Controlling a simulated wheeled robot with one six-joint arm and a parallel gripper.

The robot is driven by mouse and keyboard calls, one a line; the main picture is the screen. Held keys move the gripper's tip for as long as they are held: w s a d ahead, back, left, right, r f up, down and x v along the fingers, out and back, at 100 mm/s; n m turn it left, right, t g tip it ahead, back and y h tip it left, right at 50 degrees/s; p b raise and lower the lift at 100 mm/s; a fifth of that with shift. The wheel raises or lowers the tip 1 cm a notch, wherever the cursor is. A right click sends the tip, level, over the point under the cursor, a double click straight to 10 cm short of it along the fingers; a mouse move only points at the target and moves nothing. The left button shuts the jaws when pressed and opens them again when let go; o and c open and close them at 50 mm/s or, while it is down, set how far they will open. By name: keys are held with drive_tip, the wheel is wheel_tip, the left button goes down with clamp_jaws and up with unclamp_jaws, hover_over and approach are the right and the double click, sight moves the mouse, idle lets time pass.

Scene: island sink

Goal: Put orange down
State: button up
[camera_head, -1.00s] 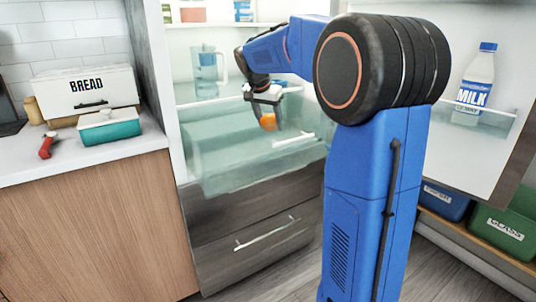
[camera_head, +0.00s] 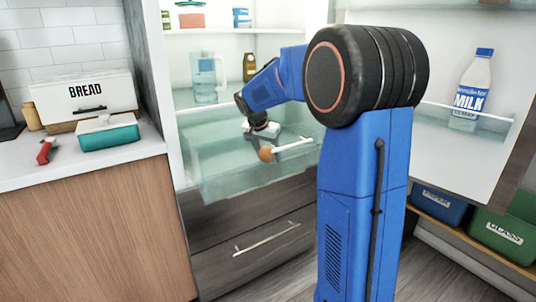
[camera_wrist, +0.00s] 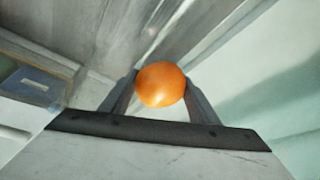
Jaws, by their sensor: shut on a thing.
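The orange (camera_head: 266,154) is held between the two fingers of my gripper (camera_head: 265,148). In the wrist view, the orange (camera_wrist: 161,84) sits between both fingertips (camera_wrist: 161,92). My gripper points downward at the translucent fridge drawer (camera_head: 215,178), which is pulled out. The fingers are hard to make out in the head view. I cannot tell whether the orange touches the drawer's floor.
A water pitcher (camera_head: 208,78) and a brown bottle (camera_head: 249,67) stand on the fridge shelf behind my arm. A milk bottle (camera_head: 472,88) is in the door rack at right. A closed drawer (camera_head: 245,250) lies below. The counter at left holds a bread box (camera_head: 85,100).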

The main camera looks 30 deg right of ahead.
drive_tip(key=shift+f, duration=0.1)
drive_tip(key=o, duration=1.2)
drive_tip(key=v, duration=1.2)
drive_tip(key=shift+r, duration=0.25)
